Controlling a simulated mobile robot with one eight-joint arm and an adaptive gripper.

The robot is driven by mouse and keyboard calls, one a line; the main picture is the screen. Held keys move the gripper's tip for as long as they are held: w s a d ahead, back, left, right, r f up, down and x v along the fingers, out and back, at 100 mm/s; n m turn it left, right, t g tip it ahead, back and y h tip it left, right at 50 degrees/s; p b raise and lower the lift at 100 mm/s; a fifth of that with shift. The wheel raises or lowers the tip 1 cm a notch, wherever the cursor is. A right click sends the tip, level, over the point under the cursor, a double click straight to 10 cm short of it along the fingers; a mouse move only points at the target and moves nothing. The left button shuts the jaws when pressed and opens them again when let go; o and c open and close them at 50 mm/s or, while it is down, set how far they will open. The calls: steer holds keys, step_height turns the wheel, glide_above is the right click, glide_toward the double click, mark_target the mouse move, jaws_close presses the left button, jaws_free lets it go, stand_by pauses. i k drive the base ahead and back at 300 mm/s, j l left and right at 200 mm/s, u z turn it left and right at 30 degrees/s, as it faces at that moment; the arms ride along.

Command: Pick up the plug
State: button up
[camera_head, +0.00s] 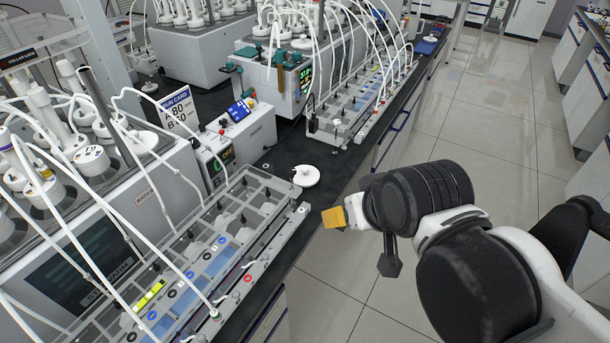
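A white round plug-like piece (307,177) with a short stub on its left lies on the black bench top (330,157), near the bench's right edge. It looks like the plug. My arm comes in from the lower right. Its end, my gripper (337,217), shows a small yellow-orange piece beyond the black wrist. This end is in the picture just below and right of the white piece, apart from it, over the aisle side. The wrist hides most of the gripper, so I cannot see whether it is open or shut, and I see nothing held.
A clear rack (267,222) with white tubes lies along the bench edge at left; a similar rack (375,92) stands farther back. A control box (240,130) and a run card sign (180,110) stand left of the white piece. The tiled floor (480,130) at right is clear.

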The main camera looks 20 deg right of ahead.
mark_target(307, 177)
steer(key=i+l+u, duration=0.15)
steer(key=l, duration=0.45)
steer(key=i+l+u, duration=0.15)
steer(key=i+l, duration=0.15)
steer(key=l, duration=0.35)
steer(key=i+l+u, duration=0.2)
steer(key=l, duration=0.45)
steer(key=i+l+u, duration=0.15)
steer(key=l, duration=0.5)
steer(key=i+l+u, duration=0.15)
steer(key=l, duration=0.55)
steer(key=l+u, duration=0.15)
steer(key=l, duration=0.55)
steer(key=u, duration=1.5)
